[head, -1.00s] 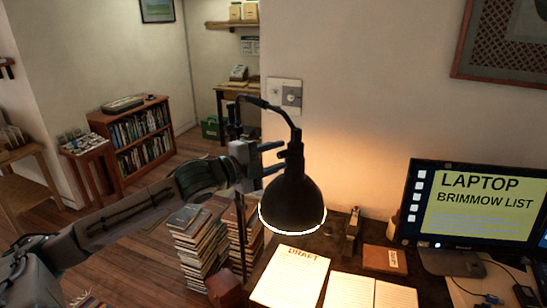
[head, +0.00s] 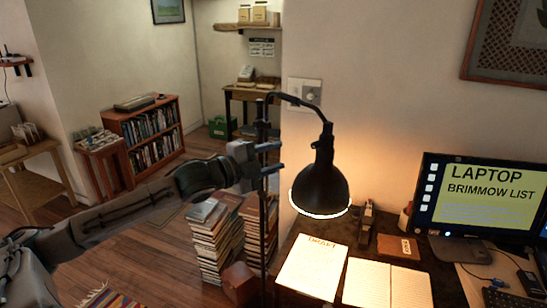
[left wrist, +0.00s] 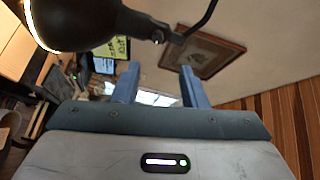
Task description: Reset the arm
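My left arm comes in from the left in the head view, stretched out above the floor and book stacks. Its gripper (head: 273,158) is open and empty, its two fingers apart one above the other, overlapping the pole of the black desk lamp (head: 320,182). I cannot tell whether they touch the pole. In the left wrist view the two blue-grey fingers (left wrist: 160,88) stand well apart with nothing between them, and the lamp's dark shade (left wrist: 75,22) is close at upper left. My right gripper is in neither view.
The dark desk (head: 300,252) holds papers (head: 312,268), an open notebook (head: 388,284) and a monitor (head: 480,190). Tall book stacks (head: 215,245) stand left of the lamp pole. A bookcase (head: 150,135) and small table (head: 35,185) are further back. Open floor lies between.

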